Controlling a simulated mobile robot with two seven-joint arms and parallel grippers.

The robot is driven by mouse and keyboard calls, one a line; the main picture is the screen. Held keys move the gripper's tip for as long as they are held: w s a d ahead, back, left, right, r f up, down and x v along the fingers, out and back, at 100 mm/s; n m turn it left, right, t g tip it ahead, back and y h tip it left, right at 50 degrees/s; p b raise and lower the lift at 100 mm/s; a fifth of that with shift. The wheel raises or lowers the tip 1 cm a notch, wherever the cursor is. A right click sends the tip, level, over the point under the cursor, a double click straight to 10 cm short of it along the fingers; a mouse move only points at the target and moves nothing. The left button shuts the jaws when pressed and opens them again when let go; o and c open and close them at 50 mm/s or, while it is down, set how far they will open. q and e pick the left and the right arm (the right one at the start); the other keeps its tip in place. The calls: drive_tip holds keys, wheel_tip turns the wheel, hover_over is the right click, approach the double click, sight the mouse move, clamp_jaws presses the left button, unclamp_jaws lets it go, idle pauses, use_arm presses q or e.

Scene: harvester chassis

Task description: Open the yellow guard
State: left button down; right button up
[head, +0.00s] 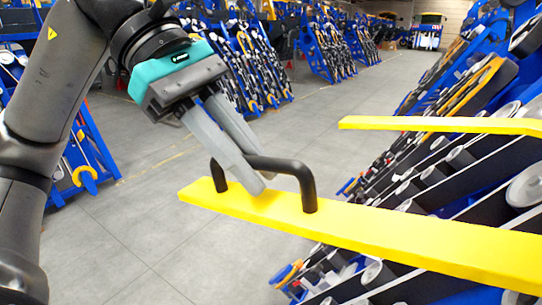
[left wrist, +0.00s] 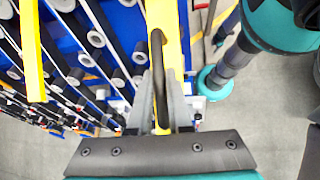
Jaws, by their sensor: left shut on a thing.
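The yellow guard (head: 400,239) is a long flat bar that runs from the middle of the head view to the lower right edge. A black arched handle (head: 307,180) stands on its upper face near its left end. My left gripper (head: 257,172) comes from the upper left and is shut on the handle, with one finger on each side of it. In the left wrist view the handle (left wrist: 157,60) lies between the two grey fingers (left wrist: 160,105), with the yellow guard (left wrist: 166,15) behind it. My right gripper is not clearly seen.
A second yellow bar (head: 440,124) lies farther back on the right. Below the bars is the harvester chassis with black slats and grey rollers (head: 461,157). Blue racks (head: 325,45) stand at the back.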

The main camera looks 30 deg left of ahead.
use_arm(q)
drive_tip(key=shift+r, duration=0.4)
drive_tip(key=c, duration=0.8)
unclamp_jaws()
drive_tip(key=shift+f, duration=0.1)
drive_tip(key=shift+c, duration=0.2)
drive_tip(key=shift+a, duration=0.1)
drive_tip(key=v, duration=1.2)
drive_tip(key=shift+p, duration=0.35)
drive_tip(key=shift+s, duration=0.1)
